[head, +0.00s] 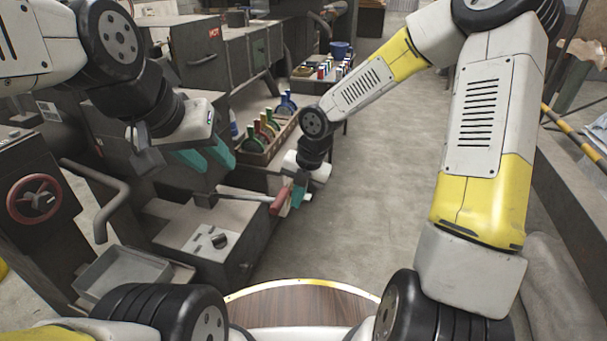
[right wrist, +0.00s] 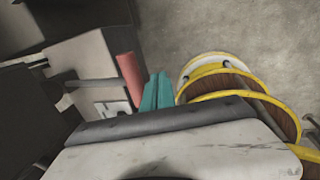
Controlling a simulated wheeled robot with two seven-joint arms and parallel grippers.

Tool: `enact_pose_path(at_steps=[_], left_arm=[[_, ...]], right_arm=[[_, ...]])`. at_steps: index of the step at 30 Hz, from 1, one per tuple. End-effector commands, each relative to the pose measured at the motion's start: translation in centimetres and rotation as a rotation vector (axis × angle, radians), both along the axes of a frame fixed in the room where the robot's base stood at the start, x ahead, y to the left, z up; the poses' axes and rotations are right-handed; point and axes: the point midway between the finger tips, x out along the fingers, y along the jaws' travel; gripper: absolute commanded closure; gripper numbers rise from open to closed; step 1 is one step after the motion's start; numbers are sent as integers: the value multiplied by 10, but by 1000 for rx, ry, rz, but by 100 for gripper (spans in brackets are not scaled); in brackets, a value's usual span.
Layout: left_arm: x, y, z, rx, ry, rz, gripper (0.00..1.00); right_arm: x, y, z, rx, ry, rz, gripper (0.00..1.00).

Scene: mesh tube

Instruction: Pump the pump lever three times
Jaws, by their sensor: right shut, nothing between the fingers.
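The pump lever (head: 245,194) is a metal bar with a red handle (head: 280,201). It reaches out to the right from a dark metal pump unit, close to level. The red handle also shows in the right wrist view (right wrist: 130,76). My right gripper (head: 298,196) has its teal fingers shut with nothing between them. They are beside the handle's outer end, on its right; I cannot tell whether they touch it. The fingers also show in the right wrist view (right wrist: 156,92). My left gripper (head: 205,157) hangs empty above and left of the lever, its teal fingers apart.
A grey box unit with a light top (head: 212,240) stands below the lever. A grey tray (head: 122,270) and a red handwheel (head: 36,198) are to the left. A crate of coloured bottles (head: 262,145) stands behind. The floor (head: 370,190) to the right is clear.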

Motion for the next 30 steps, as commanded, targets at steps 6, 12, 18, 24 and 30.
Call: enact_pose_path(at_steps=[6, 12, 18, 24, 30], left_arm=[[0, 0, 0, 0, 0, 0, 64], [0, 0, 0, 0, 0, 0, 64], [0, 0, 0, 0, 0, 0, 64], [0, 0, 0, 0, 0, 0, 64], [0, 0, 0, 0, 0, 0, 64]], right_arm=[[-3, -14, 30, 0, -2, -5, 100], [-5, -17, 40, 1, -1, -1, 100], [-5, -17, 40, 1, -1, 0, 100], [-5, -17, 40, 1, -1, 0, 100], [-5, -17, 40, 1, -1, 0, 100]])
